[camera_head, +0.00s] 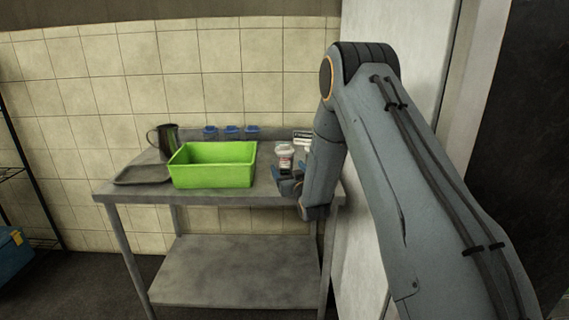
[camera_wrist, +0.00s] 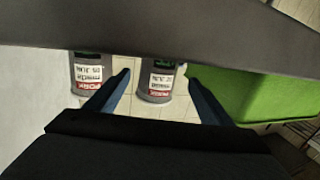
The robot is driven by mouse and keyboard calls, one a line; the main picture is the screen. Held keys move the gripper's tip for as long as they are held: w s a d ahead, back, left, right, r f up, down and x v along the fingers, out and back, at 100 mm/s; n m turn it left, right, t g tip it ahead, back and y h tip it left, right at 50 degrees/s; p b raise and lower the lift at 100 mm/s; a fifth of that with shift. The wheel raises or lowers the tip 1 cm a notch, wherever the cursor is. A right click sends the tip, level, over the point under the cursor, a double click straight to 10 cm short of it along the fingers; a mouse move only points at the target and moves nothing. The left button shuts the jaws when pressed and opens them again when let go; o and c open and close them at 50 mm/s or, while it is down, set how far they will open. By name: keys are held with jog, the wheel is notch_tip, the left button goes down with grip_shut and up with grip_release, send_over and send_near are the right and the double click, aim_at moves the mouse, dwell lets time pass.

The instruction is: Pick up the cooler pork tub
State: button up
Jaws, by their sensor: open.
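Two grey tubs with white labels and red bands reading PORK show upside down in the wrist view. One tub (camera_wrist: 158,85) stands between my open fingers and looks beyond their tips; the other tub (camera_wrist: 88,78) is outside the left finger. I cannot tell which is the cooler pork tub. In the camera_head view one white-and-red labelled tub (camera_head: 284,156) stands upright on the steel table, right of the green bin. My gripper (camera_head: 287,176) is open and empty at the table's front right, just in front of that tub. The wrist view also shows my gripper (camera_wrist: 158,73).
A green bin (camera_head: 212,176) stands left of my gripper, with a metal pitcher (camera_head: 165,139) and a grey tray (camera_head: 143,174) farther left. Several blue-lidded containers (camera_head: 231,132) line the back. A pale wall panel (camera_head: 400,40) is close on the right.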

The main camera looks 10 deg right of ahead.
aim_at(287, 166)
jog(key=shift+w+f+p, duration=0.15)
jog(key=shift+w+p, duration=0.2)
jog(key=shift+w, duration=1.55)
jog(key=shift+c, duration=0.5)
jog(key=c, duration=1.5)
